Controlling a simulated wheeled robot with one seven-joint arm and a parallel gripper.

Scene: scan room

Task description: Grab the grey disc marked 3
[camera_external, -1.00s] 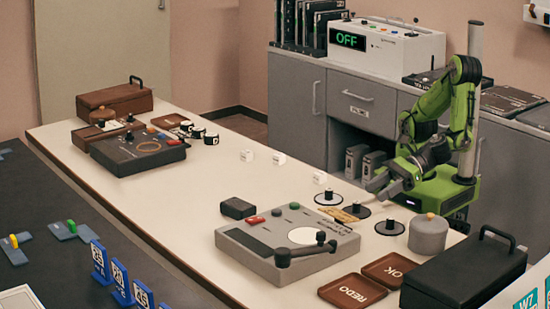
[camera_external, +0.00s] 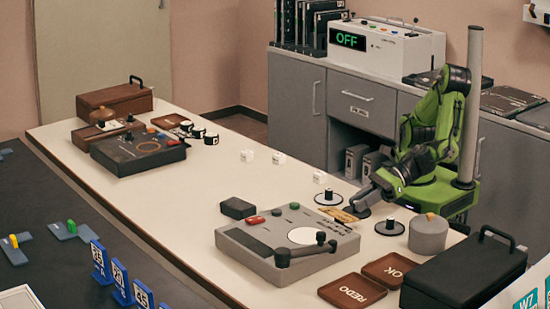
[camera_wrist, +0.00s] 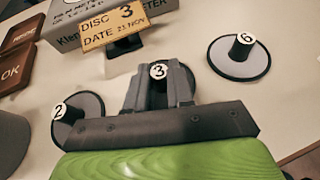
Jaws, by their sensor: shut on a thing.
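The disc marked 3 (camera_wrist: 158,72) has its knob between my fingers in the wrist view. Most of its plate is hidden by the fingers. My gripper (camera_wrist: 160,88) is shut on this knob; in the external view the gripper (camera_external: 361,208) is low at the table's right edge. The disc marked 6 (camera_wrist: 232,60) lies to the right in the wrist view and shows in the external view (camera_external: 319,199). The disc marked 2 (camera_wrist: 90,103) lies to the left and also shows in the external view (camera_external: 380,228).
A card reading DISC 3 (camera_wrist: 112,30) stands just beyond the gripped disc. Behind it is a grey device (camera_external: 262,262). A grey lidded pot (camera_external: 428,238), REDO tray (camera_external: 330,291), OK tray (camera_external: 372,268) and black case (camera_external: 465,272) stand nearby.

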